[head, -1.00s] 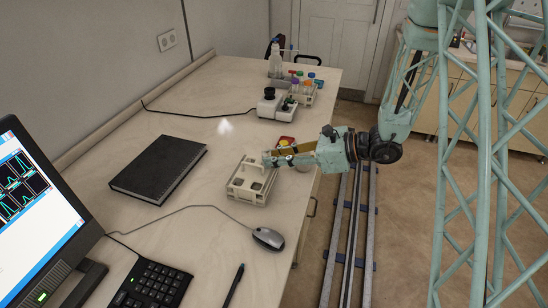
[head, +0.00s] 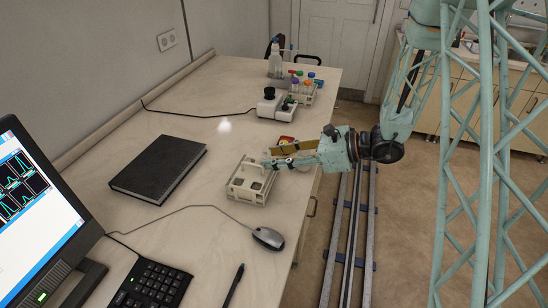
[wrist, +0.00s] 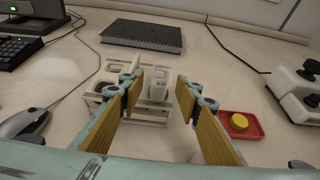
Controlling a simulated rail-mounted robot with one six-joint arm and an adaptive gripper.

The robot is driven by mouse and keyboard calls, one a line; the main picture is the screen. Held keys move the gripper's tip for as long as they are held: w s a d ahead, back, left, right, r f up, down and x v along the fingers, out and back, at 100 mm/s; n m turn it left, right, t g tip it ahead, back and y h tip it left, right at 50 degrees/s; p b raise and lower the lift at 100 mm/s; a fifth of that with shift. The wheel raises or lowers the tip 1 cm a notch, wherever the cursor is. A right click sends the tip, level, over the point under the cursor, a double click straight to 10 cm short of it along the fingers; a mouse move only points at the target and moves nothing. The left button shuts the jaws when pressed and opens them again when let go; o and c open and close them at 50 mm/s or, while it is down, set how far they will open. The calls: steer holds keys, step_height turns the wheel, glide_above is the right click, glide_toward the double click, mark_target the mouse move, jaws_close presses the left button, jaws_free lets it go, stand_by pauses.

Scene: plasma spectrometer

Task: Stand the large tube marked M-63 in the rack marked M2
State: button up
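A pale rack (head: 247,197) with round holes and a raised handle stands on the bench, left of my gripper in the head view. It also shows in the wrist view (wrist: 152,123), beyond and below the fingers. My gripper (wrist: 157,88) is open, its two gold-padded fingers well apart with nothing clearly gripped between them. In the head view my gripper (head: 268,158) reaches from the right, its tips close to the rack's far right corner. Pale upright shapes show at the rack between the fingers; I cannot tell tube from handle. No M-63 or M2 marking is readable.
A red tray (wrist: 240,126) with a yellow round piece lies right of the fingers. A black notebook (head: 158,168), a mouse (head: 268,238) and its cable lie near the rack. A small device (head: 270,108), a bottle (head: 275,66) and a rack of coloured-cap tubes (head: 304,92) stand farther back.

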steer(key=v, duration=1.1)
steer(key=shift+d, duration=0.2)
steer(key=shift+s+r, duration=0.1)
steer(key=shift+r, duration=0.1)
steer(key=shift+s, duration=0.1)
stand_by(0.4)
steer(key=s+a+r+n+g+h, duration=0.25)
steer(key=s+r+n, duration=0.35)
steer(key=s, duration=0.4)
steer(key=s+a+r+n+g+h, duration=0.25)
steer(key=s+r+n, duration=0.35)
steer(key=s, duration=0.4)
steer(key=s+d+r+n+t+h, duration=0.2)
steer(key=s+d+r+n+h, duration=0.2)
steer(key=s, duration=0.5)
steer(key=s+d+r+n+t+h, duration=0.2)
steer(key=s+d+r+n+h, duration=0.1)
steer(key=s+d+r+n, duration=0.3)
steer(key=shift+s+d+h, duration=0.4)
steer(key=shift+s+d, duration=0.8)
steer(key=shift+s, duration=0.3)
